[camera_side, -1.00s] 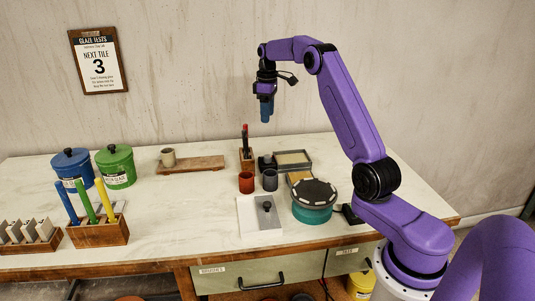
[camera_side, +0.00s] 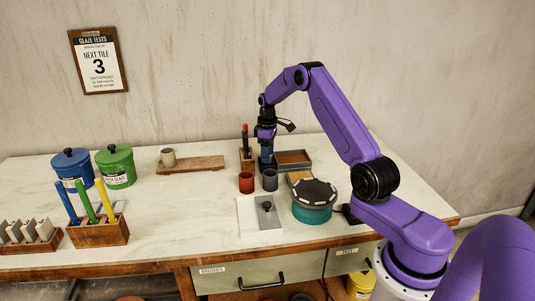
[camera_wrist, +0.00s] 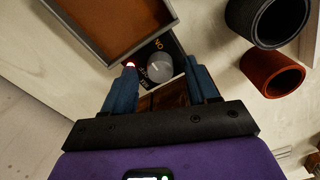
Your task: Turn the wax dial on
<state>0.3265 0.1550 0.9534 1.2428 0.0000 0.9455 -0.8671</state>
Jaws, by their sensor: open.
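The wax dial (camera_wrist: 160,67) is a grey round knob on a dark panel in the wrist view, with a light pointer mark. "ON" lettering shows on the panel above it, and a small red light (camera_wrist: 130,64) glows to its left. My gripper (camera_wrist: 160,75) is open, with one blue finger on each side of the dial; I cannot tell whether either finger touches it. In the side view my gripper (camera_side: 266,161) points down beside the wax tray (camera_side: 310,164) and hides the dial. The tray's inside looks brown.
A red cup (camera_side: 246,183) and a grey cup (camera_side: 270,180) stand close in front of my gripper. A wooden holder (camera_side: 247,163) with pens is just left. A teal round pot (camera_side: 312,212) stands front right.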

